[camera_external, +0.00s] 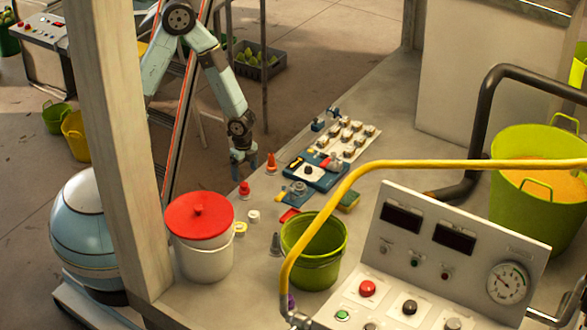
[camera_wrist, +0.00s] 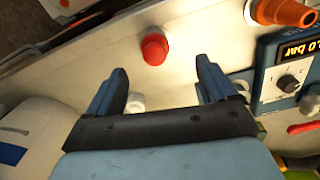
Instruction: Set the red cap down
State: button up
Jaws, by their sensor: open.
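The red cap (camera_external: 244,189) stands on the pale bench top, left of the orange cone-shaped nozzle (camera_external: 271,163). In the wrist view the red cap (camera_wrist: 154,48) is just beyond the fingertips, in line with the gap between them. My gripper (camera_external: 242,162) is above the bench close to the cap, pointing down. In the wrist view my gripper (camera_wrist: 160,72) is open, with nothing between its fingers. Part of the cap's base is hard to make out.
A white cap (camera_wrist: 135,103) lies near my left finger. The orange nozzle (camera_wrist: 285,13) and a blue device (camera_wrist: 290,70) with a display are at the right. A white bucket with a red lid (camera_external: 199,217) and a green bucket (camera_external: 313,262) stand nearer the external camera.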

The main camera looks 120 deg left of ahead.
aim_at(244, 184)
jog(key=shift+f, duration=1.6)
jog(key=shift+d+f, duration=0.25)
jog(key=shift+f, duration=0.7)
jog(key=shift+d+f, duration=0.2)
jog(key=shift+f, duration=1.45)
jog(key=shift+c, duration=0.2)
jog(key=c, duration=1.2)
